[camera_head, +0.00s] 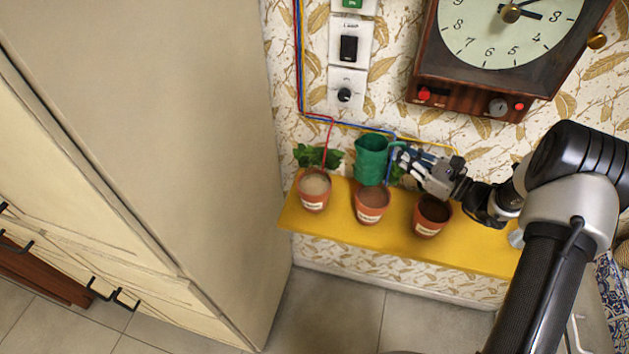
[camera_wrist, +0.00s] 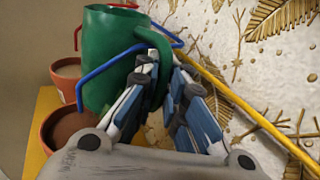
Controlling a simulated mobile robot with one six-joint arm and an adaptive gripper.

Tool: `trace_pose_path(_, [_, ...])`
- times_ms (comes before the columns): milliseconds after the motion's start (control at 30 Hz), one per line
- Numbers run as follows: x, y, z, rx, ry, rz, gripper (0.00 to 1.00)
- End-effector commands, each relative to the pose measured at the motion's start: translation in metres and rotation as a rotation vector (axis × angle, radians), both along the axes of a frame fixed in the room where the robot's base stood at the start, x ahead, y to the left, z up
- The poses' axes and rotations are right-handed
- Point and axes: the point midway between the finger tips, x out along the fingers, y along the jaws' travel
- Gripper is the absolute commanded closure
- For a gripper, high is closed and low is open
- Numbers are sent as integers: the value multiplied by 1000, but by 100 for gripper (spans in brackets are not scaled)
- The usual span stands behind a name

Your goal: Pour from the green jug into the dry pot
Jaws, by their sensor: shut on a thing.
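The green jug (camera_head: 371,160) is held by its handle in my gripper (camera_head: 408,157), behind and above the middle pot (camera_head: 371,206). It looks about upright; its inside cannot be made out. In the wrist view my gripper (camera_wrist: 160,95) is shut around the handle of the jug (camera_wrist: 107,55). Three labelled terracotta pots stand in a row. The left pot (camera_head: 313,192) has pale, sandy soil, the palest of the three, and leaves behind it. The middle pot has brown soil, and the right pot (camera_head: 431,217) has darker soil. The labels are too small to read.
The pots stand on a narrow yellow shelf (camera_head: 390,236) against the papered wall. A tall beige cabinet (camera_head: 160,120) closes off the left. Coloured wires run along the wall behind the jug, with a red one reaching the left pot. A clock (camera_head: 505,60) hangs above right.

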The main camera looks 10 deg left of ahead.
Motion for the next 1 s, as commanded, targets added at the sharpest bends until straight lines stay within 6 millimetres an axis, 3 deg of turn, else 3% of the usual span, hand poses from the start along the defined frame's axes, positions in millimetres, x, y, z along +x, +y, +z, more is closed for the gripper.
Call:
trace_pose_path(300, [-2,10,12,-142,-49,8,100])
trace_pose_path(567, [-6,24,37,-303,-102,10,100])
trace_pose_path(800, [-11,40,39,-451,-148,11,100])
trace_pose_path(1000, [-16,56,59,-576,-187,11,100])
